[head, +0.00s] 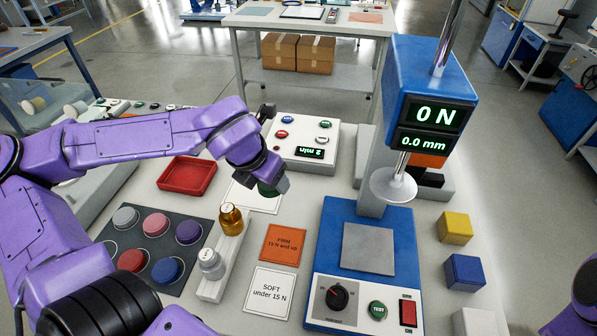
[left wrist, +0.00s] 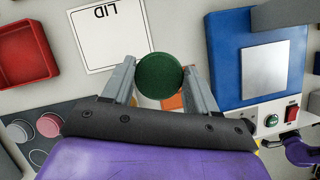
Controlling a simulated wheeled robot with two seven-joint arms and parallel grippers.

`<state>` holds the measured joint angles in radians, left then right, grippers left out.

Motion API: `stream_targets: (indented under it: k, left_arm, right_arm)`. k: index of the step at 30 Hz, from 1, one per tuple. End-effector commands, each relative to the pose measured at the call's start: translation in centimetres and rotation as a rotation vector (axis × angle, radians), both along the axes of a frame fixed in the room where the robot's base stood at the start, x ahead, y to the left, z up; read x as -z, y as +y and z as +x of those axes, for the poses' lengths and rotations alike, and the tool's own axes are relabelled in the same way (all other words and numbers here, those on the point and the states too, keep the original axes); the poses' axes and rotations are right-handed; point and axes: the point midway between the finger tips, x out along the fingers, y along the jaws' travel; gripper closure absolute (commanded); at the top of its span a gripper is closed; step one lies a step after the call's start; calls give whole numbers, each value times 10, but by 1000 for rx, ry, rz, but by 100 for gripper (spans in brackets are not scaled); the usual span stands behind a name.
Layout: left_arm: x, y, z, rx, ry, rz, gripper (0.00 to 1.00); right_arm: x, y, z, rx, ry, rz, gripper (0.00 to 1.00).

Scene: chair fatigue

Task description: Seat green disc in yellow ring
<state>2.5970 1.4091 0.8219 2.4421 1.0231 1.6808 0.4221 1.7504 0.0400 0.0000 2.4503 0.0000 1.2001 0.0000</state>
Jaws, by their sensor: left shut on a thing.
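In the left wrist view, the round face of the disc (left wrist: 159,76) shows between the two grey fingers of the gripper (left wrist: 160,70). I see no yellow ring in either view. A dark mat (head: 150,245) at the left holds several discs: grey, pink, purple, red and blue.
A blue press (head: 367,250) with a grey plate stands at the right; its display reads 0 N. Yellow and blue blocks stand right.

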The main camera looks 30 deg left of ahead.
Motion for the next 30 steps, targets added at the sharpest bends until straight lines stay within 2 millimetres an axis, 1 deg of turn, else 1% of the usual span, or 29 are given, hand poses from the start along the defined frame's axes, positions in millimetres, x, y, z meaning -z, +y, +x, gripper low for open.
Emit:
stream_targets:
  k: [1,5,12,14,15,20,21,25,27,30]
  left_arm:
    - [-10,0,1,2,4,0,74]
    - [-6,-2,2,4,5,-2,74]
    - [-2,-6,-1,19,8,-13,74]
    - [18,-7,8,20,5,-8,74]
    - [22,-8,14,20,5,-8,74]
    - [34,-14,41,19,5,-9,74]
    - [39,-16,48,20,4,-9,74]
    - [65,-19,65,19,6,-10,74]
    - [75,-21,75,19,5,-10,74]
    - [80,-22,83,18,5,-12,74]
  right_arm:
    - [-22,0,0,0,0,0,0]
    - [-44,0,0,0,0,0,0]
    - [-78,0,0,0,0,0,0]
    - [-56,0,1,0,-1,0,0]
    - [-48,0,0,0,0,0,0]
    - [-25,0,0,0,1,1,0]
    - [-17,0,0,0,1,1,0]
    - [12,0,0,0,0,0,0]
    - [23,0,0,0,0,0,0]
    - [29,0,0,0,0,0,0]
